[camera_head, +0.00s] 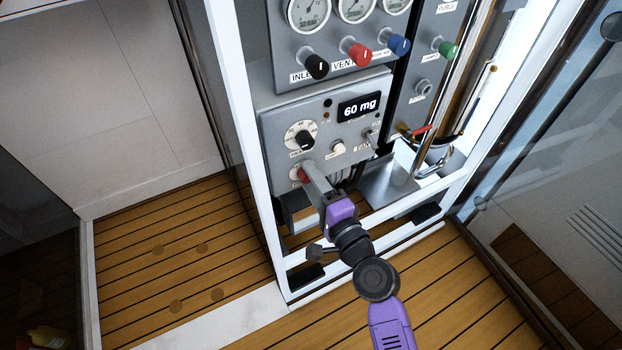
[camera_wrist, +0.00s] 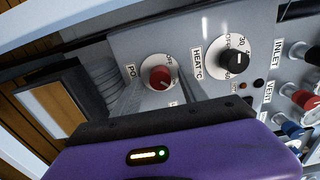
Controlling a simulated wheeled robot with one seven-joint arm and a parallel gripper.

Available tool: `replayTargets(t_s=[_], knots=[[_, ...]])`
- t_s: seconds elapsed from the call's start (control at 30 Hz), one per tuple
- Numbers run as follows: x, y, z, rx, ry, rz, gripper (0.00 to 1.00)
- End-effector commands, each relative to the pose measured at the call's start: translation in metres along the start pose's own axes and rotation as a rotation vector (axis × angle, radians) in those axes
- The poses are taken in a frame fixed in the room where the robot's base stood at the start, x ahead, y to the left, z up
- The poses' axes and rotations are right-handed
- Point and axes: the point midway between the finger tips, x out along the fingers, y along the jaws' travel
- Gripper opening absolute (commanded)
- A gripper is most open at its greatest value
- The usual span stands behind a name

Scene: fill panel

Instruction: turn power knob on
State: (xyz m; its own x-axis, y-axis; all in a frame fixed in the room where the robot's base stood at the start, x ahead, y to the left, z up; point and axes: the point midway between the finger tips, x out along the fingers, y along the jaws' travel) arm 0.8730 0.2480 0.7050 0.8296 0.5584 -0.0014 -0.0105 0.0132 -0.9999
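The power knob is a small red knob on a white round dial at the lower left of the grey panel. It shows in the wrist view (camera_wrist: 160,77), and partly behind my gripper in the head view (camera_head: 301,174). The label beside it reads "PO", with the rest cut off. My gripper (camera_head: 310,172), purple with grey fingers, reaches up to the panel. In the wrist view its fingers (camera_wrist: 160,92) stand apart, one to each side of the knob.
A black heat knob (camera_wrist: 236,61) on its dial is close beside the power knob. Black (camera_head: 316,66), red (camera_head: 359,53) and blue (camera_head: 398,45) knobs are above. A white frame post (camera_head: 247,130) stands left of the panel.

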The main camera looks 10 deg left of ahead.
Motion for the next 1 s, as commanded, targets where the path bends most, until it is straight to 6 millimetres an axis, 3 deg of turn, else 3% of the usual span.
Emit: replayTargets(t_s=[0.33, 0.73, 1.0], knots=[[-0.004, 0.000, 0.001, -0.001, -0.001, -0.001, 0.50], [-0.063, 0.001, 0.000, 0.000, 0.000, 0.001, 0.50], [-0.078, 0.000, 0.000, -0.001, 0.000, -0.001, 0.50]])
